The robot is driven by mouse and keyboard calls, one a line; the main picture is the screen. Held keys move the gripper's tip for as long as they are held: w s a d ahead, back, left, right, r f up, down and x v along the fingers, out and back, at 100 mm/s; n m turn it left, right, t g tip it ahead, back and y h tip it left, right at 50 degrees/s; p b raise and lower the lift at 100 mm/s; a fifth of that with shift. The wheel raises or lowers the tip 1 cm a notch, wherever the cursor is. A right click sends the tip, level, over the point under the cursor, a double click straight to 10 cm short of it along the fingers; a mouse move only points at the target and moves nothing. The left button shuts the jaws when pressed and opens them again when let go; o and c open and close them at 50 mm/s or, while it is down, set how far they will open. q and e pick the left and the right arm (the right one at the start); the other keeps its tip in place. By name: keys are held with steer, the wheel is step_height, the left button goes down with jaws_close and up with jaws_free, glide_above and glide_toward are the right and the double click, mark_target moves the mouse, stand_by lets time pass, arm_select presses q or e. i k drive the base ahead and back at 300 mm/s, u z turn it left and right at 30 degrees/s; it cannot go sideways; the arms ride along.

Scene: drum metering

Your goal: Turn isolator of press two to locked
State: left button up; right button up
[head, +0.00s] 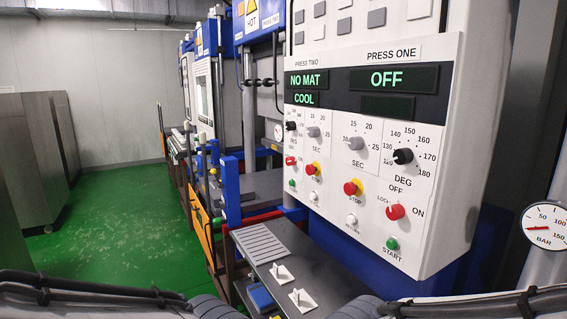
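The control panel (440,130) stands at the right, with PRESS TWO on its left part and PRESS ONE on its right. Press two's isolator appears to be the small red knob (291,160) at the panel's left edge, below a black dial (291,126); its setting is too small to read. Press two's displays (306,79) read NO MAT and COOL. A larger red isolator knob (396,212), marked OFF, ON and LOCK, is under PRESS ONE, whose display (394,79) reads OFF. My forearms cross the bottom edge; neither gripper's fingers show.
A pressure gauge (543,226) is at right. Green floor (110,245) is clear at left.

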mark_target(291, 161)
steer(key=k, duration=0.4)
steer(key=u, duration=1.55)
steer(key=i, duration=1.55)
steer(key=z, duration=0.7)
steer(key=i, duration=0.6)
steer(key=z, duration=0.6)
